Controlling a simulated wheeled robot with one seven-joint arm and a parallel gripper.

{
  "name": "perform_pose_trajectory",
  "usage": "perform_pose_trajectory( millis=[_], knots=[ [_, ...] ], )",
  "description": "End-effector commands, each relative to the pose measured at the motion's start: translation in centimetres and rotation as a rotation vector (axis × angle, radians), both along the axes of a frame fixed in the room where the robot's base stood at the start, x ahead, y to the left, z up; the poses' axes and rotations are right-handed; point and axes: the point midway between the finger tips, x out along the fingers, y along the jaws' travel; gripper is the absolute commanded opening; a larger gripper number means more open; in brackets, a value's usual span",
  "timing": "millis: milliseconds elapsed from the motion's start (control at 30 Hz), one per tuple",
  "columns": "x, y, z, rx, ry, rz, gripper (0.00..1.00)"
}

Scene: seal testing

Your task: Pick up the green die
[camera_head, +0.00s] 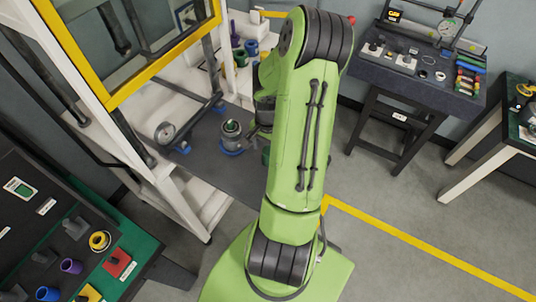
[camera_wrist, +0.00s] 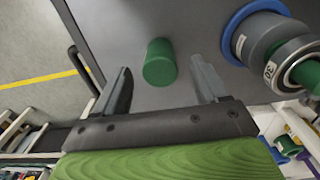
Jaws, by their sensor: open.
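The green die (camera_wrist: 160,62) is a plain upright-looking cylinder on the dark grey surface in the wrist view. My gripper (camera_wrist: 162,76) is open, with its two fingers on either side of the die in that view and a visible gap to each. Whether the fingers are level with the die or above it I cannot tell. In the head view only a sliver of the green die (camera_head: 266,155) shows, beside my arm, which hides the rest and most of the gripper.
A grey cylindrical fixture (camera_wrist: 285,48) with a blue base ring stands close to the right of the die. It also shows in the head view (camera_head: 231,134), on the dark plate (camera_head: 195,165) inside the yellow-framed machine. Colored parts sit behind it.

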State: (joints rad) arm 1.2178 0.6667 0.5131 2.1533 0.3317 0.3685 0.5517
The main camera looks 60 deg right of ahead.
Motion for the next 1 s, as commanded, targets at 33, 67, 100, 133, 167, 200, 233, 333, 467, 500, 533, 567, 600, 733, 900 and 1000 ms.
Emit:
perform_pose_trajectory(
  millis=[33, 67, 100, 133, 167, 200, 233, 333, 467, 500, 533, 567, 600, 733, 900, 1000],
  knots=[
    [0.0, 0.1, -0.5, 0.003, 0.001, 0.0, 0.72],
    [0.0, 0.1, -1.0, 0.005, 0.0, 0.0, 0.72],
    [0.0, 0.1, -1.7, 0.006, 0.001, 0.0, 0.72],
    [0.0, 0.0, -2.3, 0.006, 0.001, -0.001, 0.72],
    [0.0, 0.0, -2.9, 0.008, 0.001, -0.001, 0.72],
    [0.0, 0.0, -3.6, 0.007, 0.001, -0.001, 0.72],
    [0.0, 0.0, -4.1, 0.005, -0.001, 0.0, 0.72],
    [0.0, -0.1, -5.2, 0.002, -0.001, 0.001, 0.72],
    [0.0, -0.1, -5.3, -0.001, -0.001, 0.001, 0.72],
    [0.0, -0.1, -5.3, -0.001, -0.001, 0.001, 0.72],
    [0.0, -0.1, -5.3, -0.001, -0.001, 0.001, 0.72],
    [0.0, -0.1, -5.3, -0.001, -0.001, 0.001, 0.71],
    [0.0, -0.1, -5.3, -0.001, -0.001, 0.001, 0.65],
    [0.0, -0.1, -5.3, -0.001, -0.001, 0.001, 0.45],
    [0.0, -0.1, -5.3, -0.001, -0.001, 0.001, 0.19],
    [0.0, -0.1, -5.3, -0.001, -0.001, 0.001, 0.03]
  ],
)
